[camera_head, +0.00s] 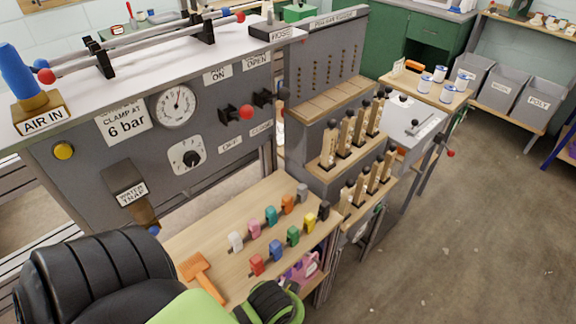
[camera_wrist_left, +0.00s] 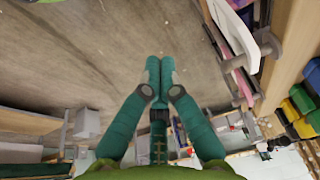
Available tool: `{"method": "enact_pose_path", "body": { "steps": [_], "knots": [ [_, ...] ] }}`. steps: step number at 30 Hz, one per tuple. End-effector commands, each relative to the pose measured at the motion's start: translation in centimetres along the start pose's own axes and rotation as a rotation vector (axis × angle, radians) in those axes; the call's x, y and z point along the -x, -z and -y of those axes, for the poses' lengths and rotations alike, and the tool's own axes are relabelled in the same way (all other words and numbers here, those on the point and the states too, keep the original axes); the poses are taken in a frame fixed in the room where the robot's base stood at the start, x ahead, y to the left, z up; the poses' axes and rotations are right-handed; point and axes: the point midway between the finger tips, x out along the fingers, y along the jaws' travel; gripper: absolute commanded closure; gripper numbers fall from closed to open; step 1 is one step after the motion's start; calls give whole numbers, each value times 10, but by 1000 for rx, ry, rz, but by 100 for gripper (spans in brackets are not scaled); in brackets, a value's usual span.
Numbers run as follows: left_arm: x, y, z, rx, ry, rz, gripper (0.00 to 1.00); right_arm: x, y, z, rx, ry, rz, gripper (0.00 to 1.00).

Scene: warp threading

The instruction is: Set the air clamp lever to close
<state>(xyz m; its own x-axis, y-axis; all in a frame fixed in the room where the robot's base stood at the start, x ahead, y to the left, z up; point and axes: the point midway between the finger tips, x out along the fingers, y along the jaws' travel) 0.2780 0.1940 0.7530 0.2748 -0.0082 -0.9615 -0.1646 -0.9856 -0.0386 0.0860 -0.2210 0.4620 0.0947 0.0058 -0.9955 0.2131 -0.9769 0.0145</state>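On the grey panel in the head view are two black levers side by side. One has a red knob (camera_head: 246,113), between the AIR ON label (camera_head: 217,74) and an OFF label (camera_head: 230,145). The other has a dark knob (camera_head: 284,93), between a label reading OPEN (camera_head: 256,61) and a partly legible lower label (camera_head: 261,131), apparently CLOSE. Both levers stick out from the panel. My left gripper (camera_wrist_left: 159,66) shows in the left wrist view with its teal fingers together and nothing visible between them, above the floor. It is hidden in the head view. My right gripper is not seen.
The panel also carries a round gauge (camera_head: 173,106), a regulator knob (camera_head: 187,157) and a yellow button (camera_head: 63,151). Wooden-handled levers (camera_head: 347,133) stand right of the panel. Open floor (camera_head: 480,220) lies at right.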

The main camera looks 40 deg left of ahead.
Motion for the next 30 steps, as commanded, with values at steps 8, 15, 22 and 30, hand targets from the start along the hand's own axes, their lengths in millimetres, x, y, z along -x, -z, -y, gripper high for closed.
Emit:
{"method": "enact_pose_path", "body": {
  "steps": [8, 15, 22, 30],
  "knots": [
    [68, 20, 11, 21, 37, -39, 100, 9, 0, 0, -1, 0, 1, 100],
    [79, 68, 58, 139, 231, -105, 100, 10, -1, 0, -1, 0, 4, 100],
    [86, 120, 106, 273, 441, -187, 100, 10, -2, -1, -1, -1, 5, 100],
    [144, 217, 178, 526, 806, -383, 100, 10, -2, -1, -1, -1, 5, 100]
  ]
}}
